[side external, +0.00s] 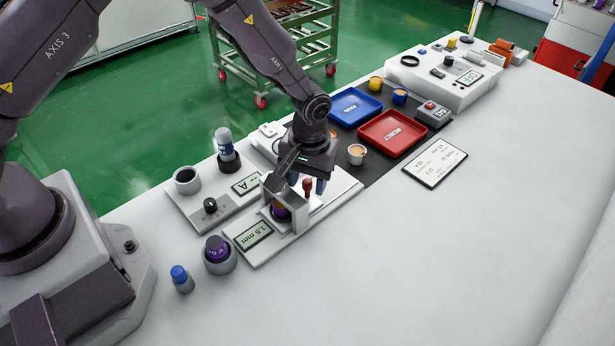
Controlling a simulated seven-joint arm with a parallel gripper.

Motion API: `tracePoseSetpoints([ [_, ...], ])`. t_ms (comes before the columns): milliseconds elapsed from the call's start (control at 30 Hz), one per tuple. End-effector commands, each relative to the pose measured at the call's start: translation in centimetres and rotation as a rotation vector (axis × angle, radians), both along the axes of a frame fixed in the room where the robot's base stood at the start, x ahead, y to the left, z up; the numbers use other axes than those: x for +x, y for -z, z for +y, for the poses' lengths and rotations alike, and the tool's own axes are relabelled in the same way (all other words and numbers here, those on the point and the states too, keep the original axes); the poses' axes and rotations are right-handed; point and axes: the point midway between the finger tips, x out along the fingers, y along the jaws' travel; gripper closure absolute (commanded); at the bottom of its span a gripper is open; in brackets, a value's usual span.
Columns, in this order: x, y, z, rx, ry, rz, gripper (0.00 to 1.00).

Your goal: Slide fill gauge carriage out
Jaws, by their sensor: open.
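The fill gauge is a pale plate unit (334,196) with a display (254,236) reading about 1.5 mm and a grey upright bridge (301,218). A dark pot with purple and orange (281,210) sits within the bridge. A small dark red knob (307,186) stands just right of the bridge, apparently on the carriage; the carriage itself is mostly hidden. My gripper (313,185) points down over the gauge, with its blue-grey fingertips around or close beside the knob. It is open; whether a finger touches the knob cannot be told.
Left of the gauge is another unit with a dial (210,206) and display. A purple-topped pot (217,254) and blue-capped bottle (181,278) stand in front. Blue (354,107) and red trays (393,133) and a small cup (356,154) lie behind.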

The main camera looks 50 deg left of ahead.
Motion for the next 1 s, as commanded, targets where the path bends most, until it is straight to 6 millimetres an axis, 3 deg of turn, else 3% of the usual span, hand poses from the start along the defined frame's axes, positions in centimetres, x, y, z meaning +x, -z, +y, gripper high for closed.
tracePoseSetpoints([
  [233,0.0,0.1,0.0,0.000,0.000,0.000,0.54],
  [433,0.0,0.0,0.0,0.000,0.000,0.000,0.99],
  [667,0.4,0.0,0.0,0.000,-0.001,0.000,1.00],
  [1000,6.1,0.2,0.0,0.000,-0.002,-0.001,1.00],
])
